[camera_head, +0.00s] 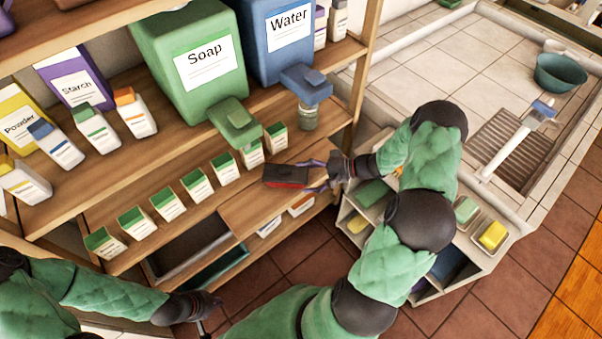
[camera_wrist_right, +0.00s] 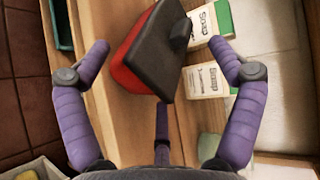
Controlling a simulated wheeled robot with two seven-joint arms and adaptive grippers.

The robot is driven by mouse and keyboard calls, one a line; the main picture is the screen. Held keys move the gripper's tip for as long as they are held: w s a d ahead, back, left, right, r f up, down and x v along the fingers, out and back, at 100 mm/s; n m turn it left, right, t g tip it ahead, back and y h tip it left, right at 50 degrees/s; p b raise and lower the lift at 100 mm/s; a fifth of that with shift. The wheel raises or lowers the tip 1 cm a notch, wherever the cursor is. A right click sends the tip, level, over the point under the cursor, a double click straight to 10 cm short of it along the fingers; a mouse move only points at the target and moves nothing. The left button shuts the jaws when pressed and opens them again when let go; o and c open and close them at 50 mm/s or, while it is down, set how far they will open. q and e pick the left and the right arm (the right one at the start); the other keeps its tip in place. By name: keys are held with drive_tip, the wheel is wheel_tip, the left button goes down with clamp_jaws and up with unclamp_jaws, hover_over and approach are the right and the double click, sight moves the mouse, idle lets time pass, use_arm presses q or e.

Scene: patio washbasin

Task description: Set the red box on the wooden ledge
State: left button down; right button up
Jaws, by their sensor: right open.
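The red box (camera_head: 287,183) has a dark lid with a raised knob. It appears to rest on the light wooden ledge (camera_head: 250,215), which juts from the shelf below the row of small green-topped boxes. In the right wrist view, the red box (camera_wrist_right: 126,78) lies over bare wood (camera_wrist_right: 110,105). My right gripper (camera_head: 318,176) is open just right of the box. In its wrist view, the spread purple fingers (camera_wrist_right: 160,50) stand either side of the box with gaps. The box's underside is hidden. My left gripper (camera_head: 204,326) is low at the bottom, partly cut off.
Small green-topped boxes (camera_head: 196,187) line the shelf edge behind the ledge. A green Soap container (camera_head: 190,60) and blue Water container (camera_head: 270,40) stand above, near a glass jar (camera_head: 308,117). A compartmented cabinet (camera_head: 455,265) is right of my right arm.

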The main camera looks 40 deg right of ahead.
drive_tip(key=p+v, duration=0.1)
drive_tip(key=v, duration=0.8)
drive_tip(key=shift+s+d, duration=0.2)
drive_tip(key=shift+d, duration=0.1)
drive_tip(key=s+a+f+n+g+h, duration=0.2)
drive_tip(key=a+f, duration=0.3)
drive_tip(key=a, duration=0.5)
drive_tip(key=s+a+f+n+g+h, duration=0.1)
drive_tip(key=s+a+f+g+h, duration=0.1)
drive_tip(key=a+f, duration=0.4)
drive_tip(key=s+a+f+n+g+h, duration=0.2)
drive_tip(key=s+a+f+g+h, duration=0.1)
drive_tip(key=a, duration=1.2)
drive_tip(key=shift+s+a+f+n+g, duration=0.35)
drive_tip(key=shift+s+f+g, duration=0.55)
drive_tip(key=shift+f, duration=0.6)
